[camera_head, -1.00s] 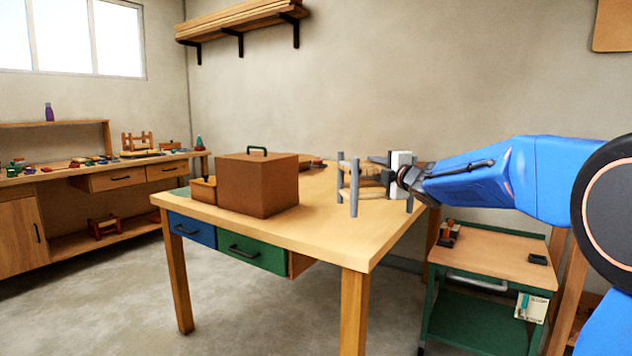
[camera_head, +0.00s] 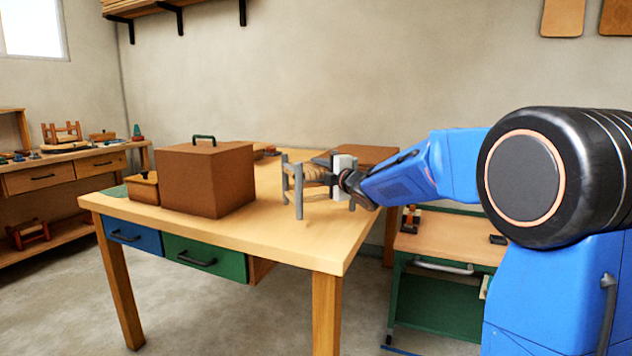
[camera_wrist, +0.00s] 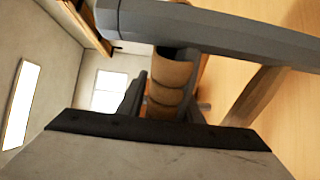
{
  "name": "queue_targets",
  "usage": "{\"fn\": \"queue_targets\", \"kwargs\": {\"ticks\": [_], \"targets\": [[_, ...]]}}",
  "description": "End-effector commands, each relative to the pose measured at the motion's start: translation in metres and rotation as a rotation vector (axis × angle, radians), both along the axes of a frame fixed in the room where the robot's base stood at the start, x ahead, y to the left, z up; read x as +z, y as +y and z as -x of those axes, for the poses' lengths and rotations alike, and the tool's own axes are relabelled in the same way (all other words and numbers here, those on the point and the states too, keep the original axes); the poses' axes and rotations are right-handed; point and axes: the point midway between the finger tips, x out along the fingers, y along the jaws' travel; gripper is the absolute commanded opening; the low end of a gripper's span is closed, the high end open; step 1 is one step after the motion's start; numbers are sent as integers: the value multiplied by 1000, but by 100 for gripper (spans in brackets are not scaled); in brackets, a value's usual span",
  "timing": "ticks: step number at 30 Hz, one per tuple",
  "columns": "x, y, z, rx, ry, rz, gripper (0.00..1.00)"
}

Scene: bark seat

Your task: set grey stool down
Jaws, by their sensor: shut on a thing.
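The grey stool (camera_head: 299,190) has grey legs and rails and a tan, banded seat. My gripper (camera_head: 327,174) is shut on it, at its right side in the head view. The stool is upright over the front right part of the wooden table (camera_head: 230,229). Whether its feet touch the tabletop I cannot tell. In the wrist view a grey leg of the stool (camera_wrist: 215,27) crosses the top, with the tan seat bands below it. My fingertips on the stool are mostly hidden.
A large brown box (camera_head: 204,180) with a green handle stands left of the stool, beside a small wooden box (camera_head: 143,188). A flat brown thing (camera_head: 366,154) lies behind my gripper. A green trolley (camera_head: 443,300) stands right of the table. The front right tabletop is clear.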

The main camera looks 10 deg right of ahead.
Motion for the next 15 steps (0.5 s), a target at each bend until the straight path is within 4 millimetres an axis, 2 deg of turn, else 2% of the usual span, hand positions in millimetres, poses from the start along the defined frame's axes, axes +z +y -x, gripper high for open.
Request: {"fn": "queue_targets", "kwargs": {"ticks": [4, 10, 15], "targets": [[-9, 0, 0, -1, 1, -2, 0], [-33, 0, 0, 0, -1, -1, 0], [-37, 0, 0, -1, -3, -1, 0]]}}
